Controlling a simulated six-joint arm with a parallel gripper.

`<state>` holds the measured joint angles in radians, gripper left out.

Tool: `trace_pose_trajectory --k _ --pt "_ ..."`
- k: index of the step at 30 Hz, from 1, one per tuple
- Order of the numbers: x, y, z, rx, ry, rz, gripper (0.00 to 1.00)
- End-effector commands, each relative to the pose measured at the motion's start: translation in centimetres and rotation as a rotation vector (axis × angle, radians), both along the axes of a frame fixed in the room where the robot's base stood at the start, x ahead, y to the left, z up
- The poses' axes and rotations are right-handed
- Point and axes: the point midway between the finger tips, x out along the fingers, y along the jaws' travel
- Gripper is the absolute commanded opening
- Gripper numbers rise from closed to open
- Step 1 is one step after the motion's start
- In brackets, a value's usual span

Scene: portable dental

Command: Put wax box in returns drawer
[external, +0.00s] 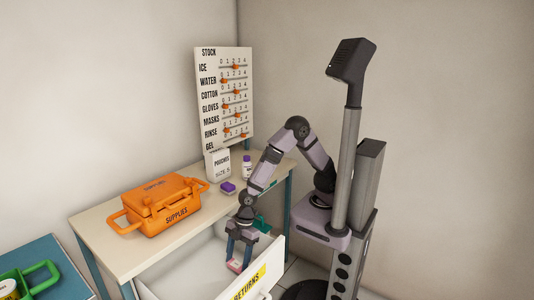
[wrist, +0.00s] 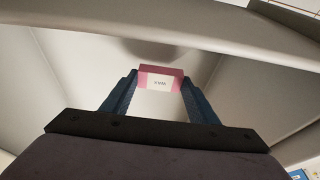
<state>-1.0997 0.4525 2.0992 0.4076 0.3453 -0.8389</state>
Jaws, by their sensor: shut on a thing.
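The wax box (wrist: 160,78) is a small pink box with a white label, held between the two blue fingers of my gripper (wrist: 160,90) in the wrist view. In the external view my gripper (external: 237,262) points down inside the open returns drawer (external: 257,283), with the pink wax box (external: 235,264) between its fingertips. The drawer is white with a yellow RETURNS label on its front. Whether the box touches the drawer floor I cannot tell.
An orange supplies case (external: 163,205) stands on the table (external: 105,240). A green-handled carrier (external: 38,278) is at lower left.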

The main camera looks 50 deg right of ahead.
Motion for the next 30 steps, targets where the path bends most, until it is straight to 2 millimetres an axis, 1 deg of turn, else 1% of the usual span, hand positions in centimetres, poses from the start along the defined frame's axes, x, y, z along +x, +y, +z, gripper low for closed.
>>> trace_pose_trajectory --k 6,9,19,23,24,26,27,30 --pt "0.0 -0.1 -2.8 -0.003 0.002 0.000 0.29" --pt "0.0 -0.1 -3.5 -0.002 0.001 -0.001 0.29" --pt "0.0 0.0 -3.6 -0.001 0.000 0.000 0.29" --pt "0.0 0.0 -4.0 -0.001 0.000 0.000 0.29" --pt "0.0 0.0 -3.9 -0.001 0.000 0.000 0.56" --pt "0.0 0.0 -3.8 -0.001 0.000 0.000 0.71" --pt "0.0 0.0 -3.8 -0.001 0.000 0.000 0.73" --pt "0.0 0.0 -3.8 -0.001 0.000 0.000 0.73"
